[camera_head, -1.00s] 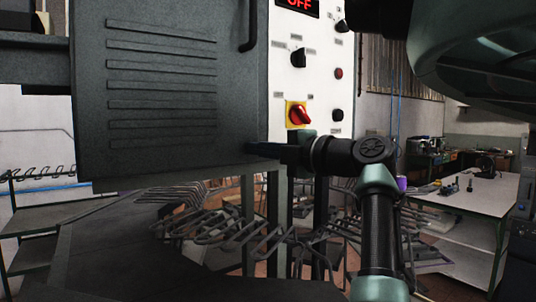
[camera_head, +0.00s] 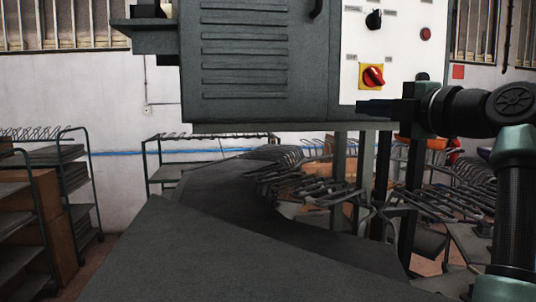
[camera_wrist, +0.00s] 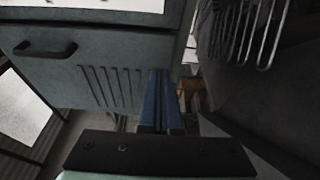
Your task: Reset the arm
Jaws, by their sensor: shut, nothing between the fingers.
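My gripper (camera_head: 362,107) is at the right in the head view, in front of the lower right part of the press cabinet, just below the red and yellow rotary switch (camera_head: 372,77). Its fingers point left and are shut with nothing between them. In the wrist view the two blue-grey fingers (camera_wrist: 162,100) lie side by side, pointing towards the grey cabinet door (camera_wrist: 75,65) with its slats and handle. I cannot tell whether the fingertips touch the cabinet. My arm runs down the right edge of the head view.
The grey cabinet (camera_head: 250,75) with its white control panel (camera_head: 400,50) fills the upper middle. Metal racks (camera_head: 310,185) stand below it. Shelved carts (camera_head: 70,190) stand at the left. A dark flat surface (camera_head: 210,260) spans the foreground. The white wall (camera_head: 130,110) is behind.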

